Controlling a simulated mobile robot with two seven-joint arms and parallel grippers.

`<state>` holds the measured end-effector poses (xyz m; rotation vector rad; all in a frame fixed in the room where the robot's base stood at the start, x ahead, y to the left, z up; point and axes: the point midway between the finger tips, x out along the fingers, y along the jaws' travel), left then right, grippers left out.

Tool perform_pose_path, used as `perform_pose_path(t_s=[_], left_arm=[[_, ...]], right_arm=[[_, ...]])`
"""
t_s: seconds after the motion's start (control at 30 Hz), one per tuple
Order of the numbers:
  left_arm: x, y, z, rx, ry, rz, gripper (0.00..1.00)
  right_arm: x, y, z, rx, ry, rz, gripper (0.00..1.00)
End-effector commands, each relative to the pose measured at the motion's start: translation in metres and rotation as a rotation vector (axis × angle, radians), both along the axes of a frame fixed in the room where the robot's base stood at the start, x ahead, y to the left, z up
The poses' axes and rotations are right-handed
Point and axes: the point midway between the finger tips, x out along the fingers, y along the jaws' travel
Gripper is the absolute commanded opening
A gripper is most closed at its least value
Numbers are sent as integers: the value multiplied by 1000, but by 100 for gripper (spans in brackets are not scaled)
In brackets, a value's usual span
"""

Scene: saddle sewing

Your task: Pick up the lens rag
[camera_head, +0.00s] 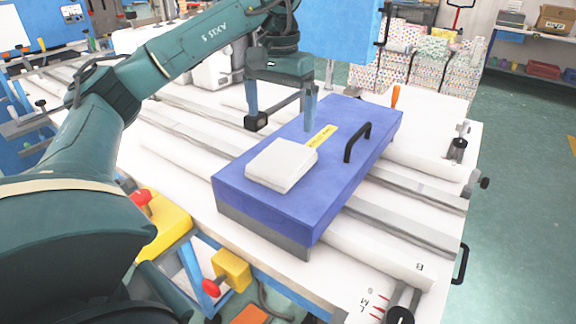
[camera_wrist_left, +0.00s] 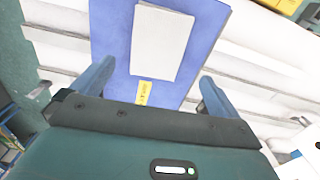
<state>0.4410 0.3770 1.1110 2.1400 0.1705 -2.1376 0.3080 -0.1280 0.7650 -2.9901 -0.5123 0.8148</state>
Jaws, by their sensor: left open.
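The lens rag (camera_head: 283,164) is a white folded cloth lying flat on top of a blue box (camera_head: 245,195). In the left wrist view the rag (camera_wrist_left: 161,42) lies ahead of the fingers, on the blue box lid (camera_wrist_left: 113,40). My left gripper (camera_head: 283,117) hangs above the far part of the box, beyond the rag. Its two fingers (camera_wrist_left: 152,86) are wide apart with nothing between them in its grasp. My right gripper is not in view.
A yellow label (camera_head: 322,136) and a black handle (camera_head: 358,142) are on the box lid. An orange-handled tool (camera_head: 395,96) stands behind the box. White slats and grey rails (camera_head: 400,225) surround it. Red-knobbed yellow blocks (camera_head: 232,268) are at the near edge.

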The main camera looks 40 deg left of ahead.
Motion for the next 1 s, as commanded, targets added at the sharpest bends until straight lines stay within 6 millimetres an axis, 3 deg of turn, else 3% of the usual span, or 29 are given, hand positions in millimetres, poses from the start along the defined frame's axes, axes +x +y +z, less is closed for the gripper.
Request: perform_pose_path(t_s=[0.1, 0.43, 0.7, 1.0], left_arm=[[-1, 0, -26, 2, 4, 0, 100], [0, -1, -53, 1, 2, 0, 100], [2, -2, -91, 0, 2, 1, 100], [3, -3, -98, -1, 0, 0, 100]], right_arm=[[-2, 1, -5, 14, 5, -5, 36], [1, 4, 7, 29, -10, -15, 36], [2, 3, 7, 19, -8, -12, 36], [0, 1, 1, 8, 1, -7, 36]])
